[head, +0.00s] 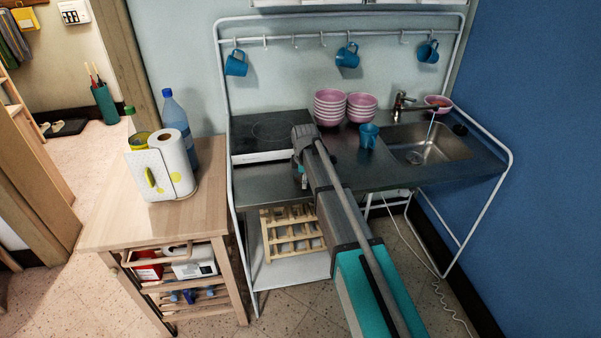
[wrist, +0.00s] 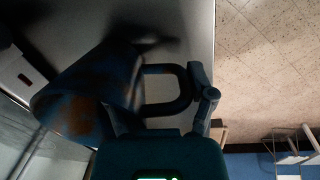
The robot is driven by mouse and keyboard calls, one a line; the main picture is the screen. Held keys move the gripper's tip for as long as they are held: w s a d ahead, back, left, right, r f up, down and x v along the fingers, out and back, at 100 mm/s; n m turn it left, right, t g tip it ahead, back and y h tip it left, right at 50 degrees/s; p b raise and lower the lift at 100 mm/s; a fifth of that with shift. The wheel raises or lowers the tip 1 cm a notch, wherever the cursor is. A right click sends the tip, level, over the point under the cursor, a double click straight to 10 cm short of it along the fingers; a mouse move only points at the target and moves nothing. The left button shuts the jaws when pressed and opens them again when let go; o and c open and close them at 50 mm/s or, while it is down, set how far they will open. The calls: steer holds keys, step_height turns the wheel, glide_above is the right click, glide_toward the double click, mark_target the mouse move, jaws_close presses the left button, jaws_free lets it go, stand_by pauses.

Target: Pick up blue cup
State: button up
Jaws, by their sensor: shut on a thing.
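A blue cup (wrist: 92,92) fills the left of the wrist view, lying sideways in the picture and dark in shadow. Its handle (wrist: 168,90) points right, between the fingers of my gripper (wrist: 160,108), which is shut on the cup. The left finger is partly hidden behind the cup. In the head view my gripper is at the front left of the counter, mostly hidden by my arm. Another blue cup (head: 368,136) stands upright on the counter, left of the sink. Three blue cups hang from the rail: left (head: 236,63), middle (head: 347,55) and right (head: 428,51).
Pink bowl stacks (head: 330,108) stand behind the standing cup. The sink (head: 428,145) and tap (head: 402,103) are on the right. A wooden trolley (head: 115,222) with bottles and a paper roll (head: 172,165) stands left. White frame tubes border the counter.

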steer(key=shift+r+p, duration=0.3)
steer(key=shift+p, duration=0.1)
steer(key=shift+c, duration=0.5)
steer(key=shift+r+p, duration=0.95)
steer(key=shift+p, duration=0.05)
steer(key=s+d+r+p, duration=0.2)
steer(key=d+r+p, duration=0.3)
steer(key=d, duration=0.1)
steer(key=s+d+r+p, duration=0.3)
steer(key=d+r+p, duration=0.2)
steer(key=d, duration=0.1)
steer(key=shift+s+d+r, duration=0.15)
steer(key=shift+s+d, duration=0.2)
steer(key=shift+d, duration=0.05)
step_height(320, 180, down, 4)
steer(key=b, duration=0.3)
steer(key=shift+r, duration=0.2)
